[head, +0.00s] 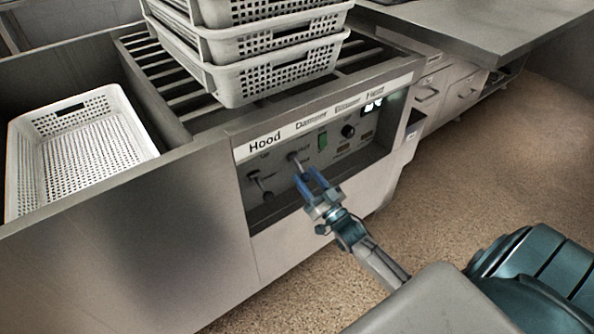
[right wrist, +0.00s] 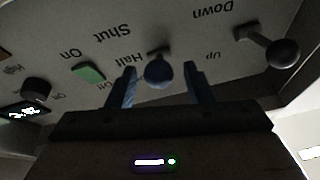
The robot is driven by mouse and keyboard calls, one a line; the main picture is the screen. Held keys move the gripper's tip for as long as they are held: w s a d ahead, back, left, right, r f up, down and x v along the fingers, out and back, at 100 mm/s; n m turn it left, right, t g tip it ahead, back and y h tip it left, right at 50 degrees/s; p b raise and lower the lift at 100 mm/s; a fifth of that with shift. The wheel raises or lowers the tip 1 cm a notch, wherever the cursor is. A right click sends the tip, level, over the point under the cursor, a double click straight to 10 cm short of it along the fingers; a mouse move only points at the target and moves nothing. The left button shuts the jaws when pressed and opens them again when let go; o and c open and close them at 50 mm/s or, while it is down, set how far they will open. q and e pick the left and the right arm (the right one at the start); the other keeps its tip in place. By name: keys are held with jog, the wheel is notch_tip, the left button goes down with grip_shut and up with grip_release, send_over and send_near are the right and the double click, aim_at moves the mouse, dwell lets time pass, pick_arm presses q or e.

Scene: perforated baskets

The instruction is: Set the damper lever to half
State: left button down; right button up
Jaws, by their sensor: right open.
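The damper lever (head: 293,158) is the second control from the left on the panel, under the "Damper" label. In the right wrist view, which is upside down, its round knob (right wrist: 158,72) sits between my open fingers, with a gap on each side. Printed "Shut" and "Half" marks are beside it; I cannot tell which one it points to. My right gripper (head: 305,175) is open at the panel and partly covers the lever in the head view. It also shows in the right wrist view (right wrist: 158,88). My left gripper is not in view.
The hood lever (head: 260,186) is just left of the damper lever. A green switch (head: 322,141) and a black dial (head: 348,131) are to the right. Stacked white baskets (head: 275,75) stand above the panel; another basket (head: 135,128) lies at left.

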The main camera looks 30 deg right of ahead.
aim_at(305, 175)
jog(key=shift+x, duration=1.85)
grip_shut()
